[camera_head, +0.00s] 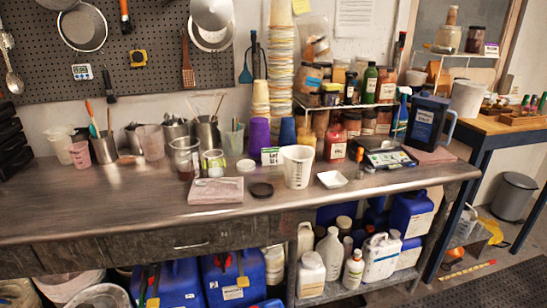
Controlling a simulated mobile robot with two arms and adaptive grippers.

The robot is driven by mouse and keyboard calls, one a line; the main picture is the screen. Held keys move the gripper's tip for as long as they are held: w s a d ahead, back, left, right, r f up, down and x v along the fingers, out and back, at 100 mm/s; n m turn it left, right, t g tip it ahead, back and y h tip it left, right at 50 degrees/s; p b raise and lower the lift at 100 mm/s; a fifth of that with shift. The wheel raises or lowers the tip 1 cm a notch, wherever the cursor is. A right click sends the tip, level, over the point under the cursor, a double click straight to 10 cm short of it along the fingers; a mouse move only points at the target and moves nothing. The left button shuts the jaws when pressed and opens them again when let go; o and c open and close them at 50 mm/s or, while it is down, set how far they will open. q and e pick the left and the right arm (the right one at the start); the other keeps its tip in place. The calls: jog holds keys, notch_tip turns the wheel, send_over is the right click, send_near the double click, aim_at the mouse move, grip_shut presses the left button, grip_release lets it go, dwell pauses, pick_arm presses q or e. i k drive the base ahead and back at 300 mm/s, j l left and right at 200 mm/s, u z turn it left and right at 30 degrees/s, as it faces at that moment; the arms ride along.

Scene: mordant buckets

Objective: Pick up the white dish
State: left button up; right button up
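The white dish (332,179) is small, shallow and squarish. It lies flat on the metal workbench (120,205), near its front edge, in the head view. A white measuring jug (297,166) stands just to its left, and a dark digital scale (386,159) sits behind it to the right. Nothing covers the dish and it looks empty. Neither my left nor my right gripper shows in this view.
A dark round lid (261,190) and a folded pink cloth (216,191) lie left of the jug. A red bottle (335,143) stands behind the dish. A large dark blue jug (427,121) stands at the right. The bench's front left is clear.

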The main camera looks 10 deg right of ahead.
aim_at(334, 179)
jog(key=i+l, duration=0.1)
jog(key=l, duration=1.45)
jog(key=i+l, duration=0.15)
jog(key=l, duration=0.6)
